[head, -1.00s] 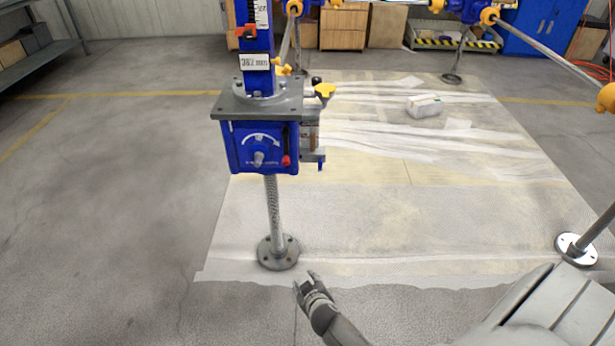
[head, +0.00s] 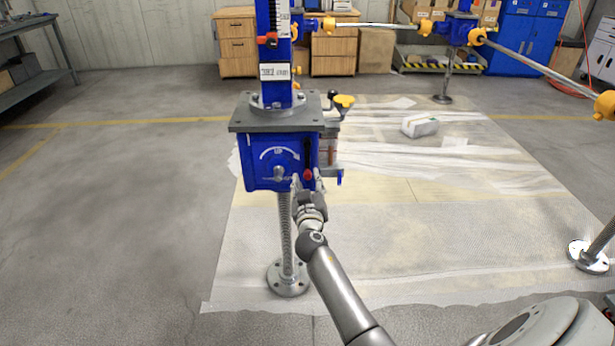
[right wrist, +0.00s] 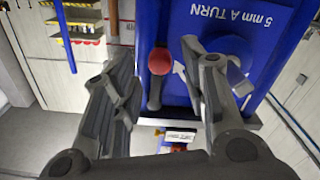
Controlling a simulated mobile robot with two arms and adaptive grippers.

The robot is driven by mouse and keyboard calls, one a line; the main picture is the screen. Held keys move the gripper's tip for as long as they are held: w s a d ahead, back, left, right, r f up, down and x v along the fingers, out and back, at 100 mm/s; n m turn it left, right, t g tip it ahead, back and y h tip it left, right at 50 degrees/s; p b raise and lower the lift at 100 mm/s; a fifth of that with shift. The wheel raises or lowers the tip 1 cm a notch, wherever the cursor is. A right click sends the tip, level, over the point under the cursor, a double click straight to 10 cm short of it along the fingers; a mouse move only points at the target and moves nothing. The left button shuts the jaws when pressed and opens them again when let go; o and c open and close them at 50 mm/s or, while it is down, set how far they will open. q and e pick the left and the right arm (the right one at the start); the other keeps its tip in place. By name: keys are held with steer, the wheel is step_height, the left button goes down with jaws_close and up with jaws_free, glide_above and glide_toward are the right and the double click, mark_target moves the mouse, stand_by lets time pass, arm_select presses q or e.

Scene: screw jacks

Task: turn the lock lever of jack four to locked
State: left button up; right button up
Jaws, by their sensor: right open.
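The nearest jack has a blue housing (head: 262,165) with a dial and crank hub on its front. Its lock lever (head: 308,172) is a dark bar with a red ball knob at the housing's right side, knob end down. In the right wrist view, which is upside down, the lever (right wrist: 155,92) and its red knob (right wrist: 160,61) appear between my fingers. My right gripper (head: 308,184) is open just below and in front of the lever; its fingers (right wrist: 155,70) show no clear contact. No readable number marks this jack as four. My left gripper is out of view.
A grey top plate (head: 270,120) overhangs the housing, and a side bracket (head: 331,165) stands right of the lever. The threaded post (head: 286,240) and round foot (head: 288,278) are below.

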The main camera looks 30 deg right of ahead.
mark_target(308, 177)
steer(key=shift+x, duration=1.8)
jaws_close()
